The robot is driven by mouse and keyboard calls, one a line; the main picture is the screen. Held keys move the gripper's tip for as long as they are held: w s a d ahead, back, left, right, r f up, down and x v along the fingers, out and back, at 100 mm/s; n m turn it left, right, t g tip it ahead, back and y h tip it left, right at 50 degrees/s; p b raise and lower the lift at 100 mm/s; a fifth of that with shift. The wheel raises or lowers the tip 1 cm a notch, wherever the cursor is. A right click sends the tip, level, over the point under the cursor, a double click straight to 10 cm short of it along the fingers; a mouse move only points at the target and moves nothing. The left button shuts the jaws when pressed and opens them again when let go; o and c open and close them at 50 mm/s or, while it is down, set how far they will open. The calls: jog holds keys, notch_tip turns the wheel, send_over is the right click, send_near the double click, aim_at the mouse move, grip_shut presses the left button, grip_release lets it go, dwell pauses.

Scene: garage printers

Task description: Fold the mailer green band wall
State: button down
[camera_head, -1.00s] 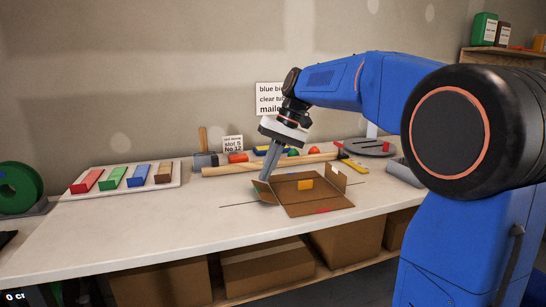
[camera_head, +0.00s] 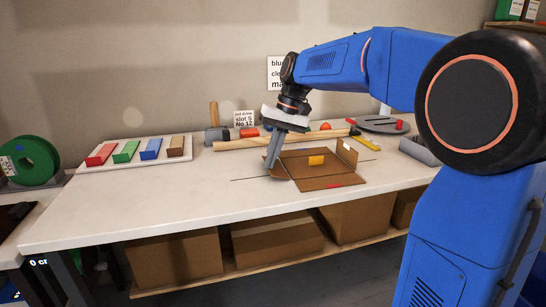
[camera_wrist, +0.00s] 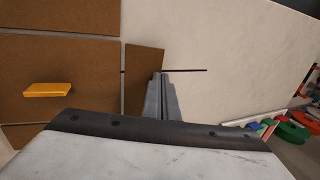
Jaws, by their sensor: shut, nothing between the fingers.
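The brown cardboard mailer (camera_head: 325,181) lies opened out on the bench; its base also shows in the wrist view (camera_wrist: 60,60). Its right wall (camera_head: 347,152) stands up and bears a white mark. A red band (camera_head: 333,186) marks the front edge. The left wall (camera_head: 281,173) is partly covered by my fingers; in the wrist view it is a narrow brown panel (camera_wrist: 143,62) beside them. I see no green band now. My gripper (camera_head: 270,164) is shut and empty, pointing down at the left wall; its fingertips (camera_wrist: 160,75) sit at that panel's edge. I cannot tell whether they touch.
A yellow block (camera_head: 317,160) lies on the mailer. A tray of coloured blocks (camera_head: 131,160) stands left, a green spool (camera_head: 30,160) farther left. The front of the bench (camera_head: 180,205) is clear.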

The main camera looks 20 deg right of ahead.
jog(key=shift+a+f+h, duration=0.4)
jog(key=shift+h, duration=0.4)
jog(key=shift+a+f, duration=0.25)
jog(key=shift+f, duration=0.1)
jog(key=shift+r, duration=0.1)
notch_tip(320, 180, up, 15)
jog(key=s+d+f, duration=0.1)
jog(key=s+f, duration=0.2)
jog(key=s, duration=0.2)
jog(key=s+d+f+t, duration=0.1)
jog(key=s+d+f, duration=0.1)
jog(key=s, duration=0.3)
jog(key=s+d+f+t+h, duration=0.1)
jog(key=s+d+f, duration=0.1)
jog(key=s+f, duration=0.2)
jog(key=shift+s+d+f, duration=0.25)
jog(key=shift+s+f, duration=0.15)
jog(key=shift+s, duration=0.25)
jog(key=s+d+f+t+h, duration=0.1)
jog(key=s+d+f+t, duration=0.1)
jog(key=s+f, duration=1.3)
notch_tip(320, 180, down, 4)
jog(key=shift+s+d+r+n+t, duration=0.15)
jog(key=shift+d+r+n+t, duration=0.15)
jog(key=shift+d, duration=0.6)
